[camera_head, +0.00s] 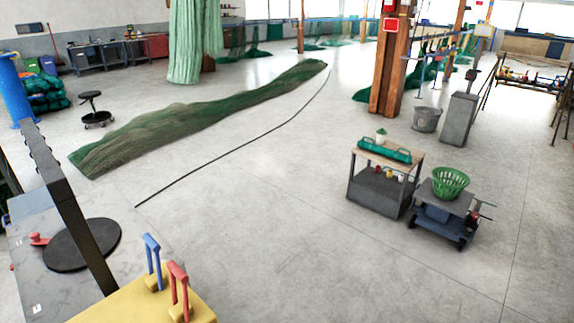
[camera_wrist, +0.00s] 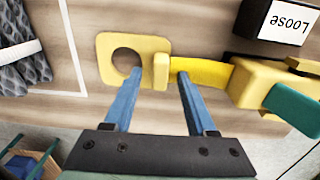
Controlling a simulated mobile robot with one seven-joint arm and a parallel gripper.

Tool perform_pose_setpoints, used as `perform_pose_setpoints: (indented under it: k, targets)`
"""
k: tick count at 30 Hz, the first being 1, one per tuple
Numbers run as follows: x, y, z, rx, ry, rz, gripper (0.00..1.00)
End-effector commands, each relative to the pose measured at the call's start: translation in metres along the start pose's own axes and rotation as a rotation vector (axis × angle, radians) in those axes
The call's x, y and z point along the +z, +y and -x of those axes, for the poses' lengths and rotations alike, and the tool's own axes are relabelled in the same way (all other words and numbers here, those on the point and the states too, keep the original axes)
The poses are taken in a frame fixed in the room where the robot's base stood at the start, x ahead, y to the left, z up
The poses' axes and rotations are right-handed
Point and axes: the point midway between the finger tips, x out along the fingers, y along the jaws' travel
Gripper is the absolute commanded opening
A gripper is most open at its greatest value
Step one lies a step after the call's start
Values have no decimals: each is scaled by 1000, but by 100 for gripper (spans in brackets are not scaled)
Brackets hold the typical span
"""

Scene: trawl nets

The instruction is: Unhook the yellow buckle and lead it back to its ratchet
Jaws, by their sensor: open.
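In the wrist view the yellow buckle (camera_wrist: 107,46) is a flat plate with a round hole and a raised upright tab (camera_wrist: 161,70). The hole shows a brownish surface; I cannot tell whether a hook is in it. A yellow strap (camera_wrist: 205,72) runs right from the tab to a bulky yellow ratchet (camera_wrist: 248,84) with a teal handle (camera_wrist: 293,107). My gripper (camera_wrist: 160,73) is open, its blue fingers pointing at the buckle, with the tab appearing between the fingertips. I cannot tell whether they touch it. I cannot make out the buckle, ratchet or gripper in the head view.
A black block with a white "Loose" label (camera_wrist: 288,22) stands beyond the ratchet on the wooden surface (camera_wrist: 200,25). Grey mesh (camera_wrist: 22,70) lies at left. In the head view, a green net (camera_head: 190,118), a cart (camera_head: 388,150) and a wooden post (camera_head: 392,65) stand around open floor.

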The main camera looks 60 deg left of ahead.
Motion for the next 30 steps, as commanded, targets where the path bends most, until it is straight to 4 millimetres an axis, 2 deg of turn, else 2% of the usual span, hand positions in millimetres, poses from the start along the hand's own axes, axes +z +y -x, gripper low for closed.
perform_pose_setpoints:
  k: [5,15,21,25,30]
  targets:
    - [0,0,18,-1,3,0,57]
    - [-1,0,84,-2,5,0,57]
    - [-1,0,114,-1,3,1,57]
    - [0,0,125,0,1,0,57]
    - [0,0,128,0,1,0,57]
